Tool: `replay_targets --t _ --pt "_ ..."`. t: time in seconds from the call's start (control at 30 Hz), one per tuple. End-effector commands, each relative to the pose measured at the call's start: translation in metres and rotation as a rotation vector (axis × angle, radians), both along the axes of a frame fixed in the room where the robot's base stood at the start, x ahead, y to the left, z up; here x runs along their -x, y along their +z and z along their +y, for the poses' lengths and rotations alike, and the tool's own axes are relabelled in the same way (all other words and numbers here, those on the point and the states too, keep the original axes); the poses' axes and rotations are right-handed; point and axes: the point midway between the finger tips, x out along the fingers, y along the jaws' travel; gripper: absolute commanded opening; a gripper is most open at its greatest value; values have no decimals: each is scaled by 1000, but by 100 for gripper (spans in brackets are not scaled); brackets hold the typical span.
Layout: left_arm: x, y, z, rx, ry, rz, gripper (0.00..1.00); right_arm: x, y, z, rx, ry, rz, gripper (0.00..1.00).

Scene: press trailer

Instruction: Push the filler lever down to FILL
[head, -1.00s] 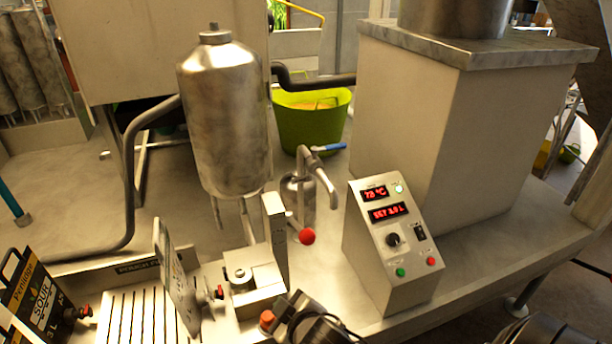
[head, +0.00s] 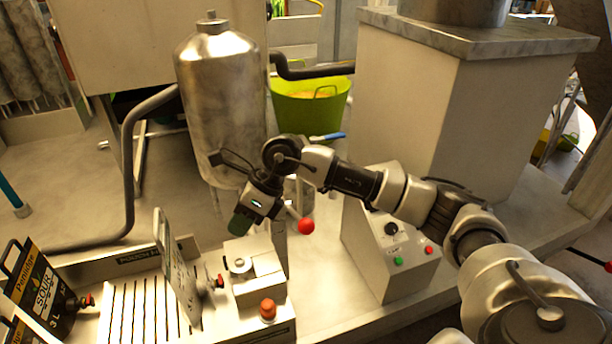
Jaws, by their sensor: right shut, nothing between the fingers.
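The filler lever's red ball knob (head: 306,226) stands out on a short rod at the right of the filler, close to the upright post (head: 279,248). The rod slopes from its upper left down to the knob. No FILL marking can be read. My right gripper (head: 240,223) is shut and empty, pointing down and left. It hangs above the filler block, to the left of the knob and apart from it in the picture. My right wrist hides the top of the post and part of the fittings behind it. My left gripper is out of view.
A steel tank (head: 220,105) stands behind my gripper. A control box (head: 385,255) stands right of the lever, partly behind my forearm. An orange button (head: 267,308), a slatted drip tray (head: 140,310) and a black Sour carton (head: 40,285) lie toward the front left.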

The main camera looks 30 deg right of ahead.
Motion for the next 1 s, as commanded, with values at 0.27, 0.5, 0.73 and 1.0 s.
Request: replay_targets --t 0.27,0.5,0.73,1.0 --pt "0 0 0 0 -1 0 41 -16 29 -139 568 -75 75 0" --pt "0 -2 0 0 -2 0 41 -14 34 -162 656 -98 107 0" --pt "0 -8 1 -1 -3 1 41 -13 24 -161 652 -97 106 0" --pt "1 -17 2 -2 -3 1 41 -13 10 -161 651 -96 106 0"
